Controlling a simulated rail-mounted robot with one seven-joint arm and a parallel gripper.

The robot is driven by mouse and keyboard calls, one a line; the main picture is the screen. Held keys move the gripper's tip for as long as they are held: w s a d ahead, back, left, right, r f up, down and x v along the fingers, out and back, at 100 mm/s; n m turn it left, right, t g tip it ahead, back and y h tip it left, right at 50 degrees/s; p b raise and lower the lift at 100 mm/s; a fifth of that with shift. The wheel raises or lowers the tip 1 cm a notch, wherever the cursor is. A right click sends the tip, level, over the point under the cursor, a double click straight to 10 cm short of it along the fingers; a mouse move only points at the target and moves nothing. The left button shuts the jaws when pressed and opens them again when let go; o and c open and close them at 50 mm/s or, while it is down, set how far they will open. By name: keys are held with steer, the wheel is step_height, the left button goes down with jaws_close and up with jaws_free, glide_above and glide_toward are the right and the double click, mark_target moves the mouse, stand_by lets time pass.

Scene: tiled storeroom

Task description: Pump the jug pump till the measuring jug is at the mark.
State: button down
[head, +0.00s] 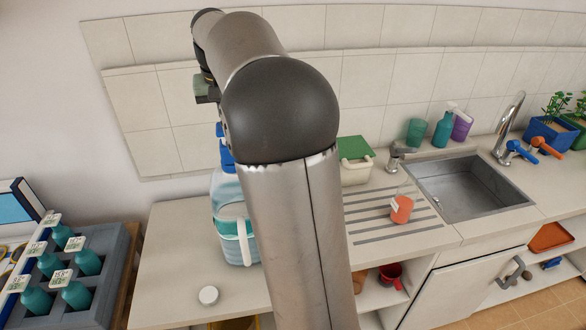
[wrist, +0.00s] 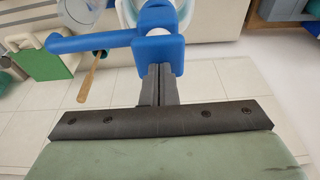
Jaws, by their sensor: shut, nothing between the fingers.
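The jug (head: 228,200) is a large clear container with a pale teal band and a white handle, standing on the counter left of my arm. Its blue pump (head: 224,150) is partly hidden by my arm. In the wrist view the pump (wrist: 158,45) shows a blue head with a long spout pointing left. My gripper (wrist: 159,75) is shut and empty, its fingertips right at the pump head; I cannot tell whether they touch. A small clear vessel with orange-red contents (head: 402,207) stands on the draining board; I cannot tell whether it is the measuring jug.
A cream box with a green lid (head: 355,160) stands behind my arm. The sink (head: 470,188) is at right, with bottles behind it. A grey rack of teal bottles (head: 85,300) is at lower left.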

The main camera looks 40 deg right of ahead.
steer(key=shift+s+b+x, duration=0.15)
steer(key=shift+b+x, duration=0.35)
steer(key=shift+x, duration=0.2)
steer(key=shift+s+b+x, duration=0.15)
steer(key=shift+b+x, duration=0.35)
steer(key=shift+x, duration=0.15)
steer(key=shift+a, duration=0.15)
steer(key=shift+r, duration=0.1)
steer(key=shift+w+p+v, duration=0.25)
steer(key=shift+p+v, duration=0.95)
steer(key=shift+p, duration=0.05)
